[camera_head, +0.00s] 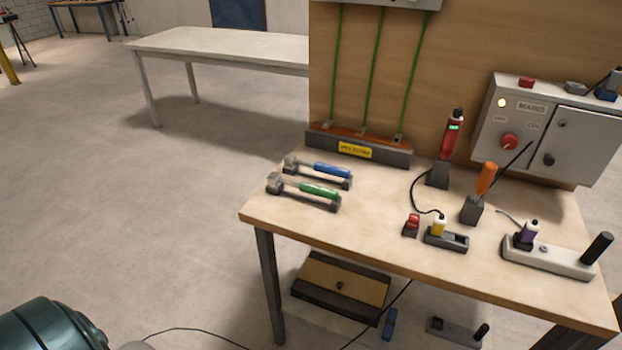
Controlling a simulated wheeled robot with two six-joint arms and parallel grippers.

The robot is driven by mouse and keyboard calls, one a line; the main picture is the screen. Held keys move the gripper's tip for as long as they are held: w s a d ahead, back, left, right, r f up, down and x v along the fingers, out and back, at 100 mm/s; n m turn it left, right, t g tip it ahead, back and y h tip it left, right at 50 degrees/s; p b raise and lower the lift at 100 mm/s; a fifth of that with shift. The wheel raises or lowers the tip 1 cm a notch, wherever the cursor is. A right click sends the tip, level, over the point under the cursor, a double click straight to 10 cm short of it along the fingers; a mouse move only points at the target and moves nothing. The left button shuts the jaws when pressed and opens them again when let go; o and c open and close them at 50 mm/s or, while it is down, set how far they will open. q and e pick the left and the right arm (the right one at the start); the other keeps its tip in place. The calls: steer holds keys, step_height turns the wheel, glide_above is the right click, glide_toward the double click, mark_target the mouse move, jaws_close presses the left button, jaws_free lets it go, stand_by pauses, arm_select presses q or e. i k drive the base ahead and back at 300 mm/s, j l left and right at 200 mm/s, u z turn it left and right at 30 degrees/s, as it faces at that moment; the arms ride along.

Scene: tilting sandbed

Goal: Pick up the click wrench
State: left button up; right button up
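Two wrench-like tools lie side by side on holders at the left of the wooden workbench. One has a blue handle (332,171) and lies farther back. The other has a green handle (319,191) and lies nearer the bench's front left edge. Both have grey heads at their left ends. I cannot tell from this view which one is the click wrench. Neither of my grippers is in view, and nothing is touching either tool.
A control box (543,125) is on the back panel. Open floor lies left.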

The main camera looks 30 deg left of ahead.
mark_target(274, 180)
steer(key=i+j+u, duration=0.7)
steer(key=i+l, duration=0.05)
steer(key=i, duration=0.05)
